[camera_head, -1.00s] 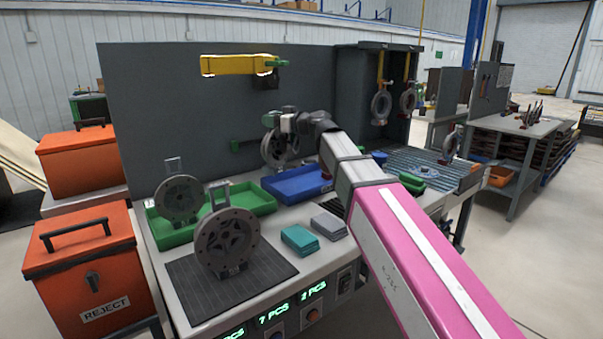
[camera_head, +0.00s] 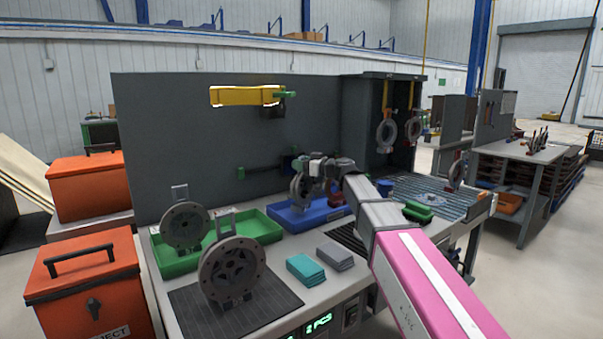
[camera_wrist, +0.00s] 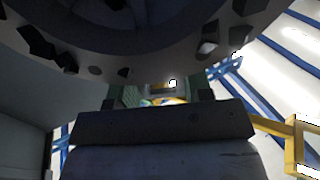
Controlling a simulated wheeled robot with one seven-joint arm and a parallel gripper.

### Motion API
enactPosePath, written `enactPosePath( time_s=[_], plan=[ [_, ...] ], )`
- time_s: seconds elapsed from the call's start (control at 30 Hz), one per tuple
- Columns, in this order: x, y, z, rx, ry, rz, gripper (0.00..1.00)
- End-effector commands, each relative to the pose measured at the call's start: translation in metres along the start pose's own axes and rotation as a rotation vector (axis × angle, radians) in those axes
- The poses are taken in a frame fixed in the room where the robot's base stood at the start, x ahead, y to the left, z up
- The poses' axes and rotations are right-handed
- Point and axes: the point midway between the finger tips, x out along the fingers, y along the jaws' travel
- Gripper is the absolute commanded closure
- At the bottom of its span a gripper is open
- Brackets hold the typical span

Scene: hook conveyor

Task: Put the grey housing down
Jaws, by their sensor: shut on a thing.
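My gripper (camera_head: 316,168) is shut on a grey ring-shaped housing (camera_head: 300,190). The housing hangs upright at or just above the blue tray (camera_head: 283,219) at the back of the bench. I cannot tell whether it touches the tray floor. In the wrist view the held housing (camera_wrist: 150,35) fills the top as a dark round rim with holes. The gripper's fingers (camera_wrist: 155,100) show below it, partly in shadow.
Two other grey housings stand at left, one in the green tray (camera_head: 262,228), one on the black mat (camera_head: 205,317). Teal and grey pads (camera_head: 305,269) lie in front of the blue tray. A dark back panel (camera_head: 200,130) rises behind. More housings hang at right (camera_head: 386,132).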

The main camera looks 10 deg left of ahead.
Motion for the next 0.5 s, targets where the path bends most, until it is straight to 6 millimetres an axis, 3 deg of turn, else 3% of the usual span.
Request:
enactPosePath(
  time_s=[0.2,0.5],
  plan=[
    [0.0,-0.001,0.027,0.002,0.0,0.0,1.0],
    [0.0,0.0,0.03,0.0,0.001,0.0,1.0]
  ],
)
